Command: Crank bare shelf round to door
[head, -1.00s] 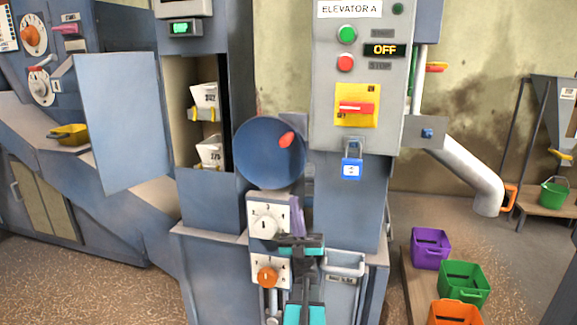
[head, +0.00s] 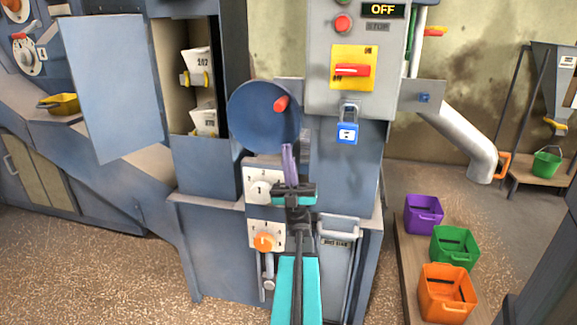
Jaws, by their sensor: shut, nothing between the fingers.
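The blue crank disc (head: 262,117) is on the front of the elevator housing, with its red handle (head: 281,103) at the upper right of the disc. Left of it, the door (head: 117,85) stands open. No bare shelf shows in the opening. My gripper (head: 289,150), with purple fingers, is shut and empty. It points up just below and right of the disc, apart from the handle in the picture.
A grey control box with an OFF display (head: 383,10), red switch (head: 352,70) and blue padlock (head: 347,130) is right of the disc. Dial panels (head: 262,240) sit below. Purple, green and orange bins (head: 447,295) stand at right on a board.

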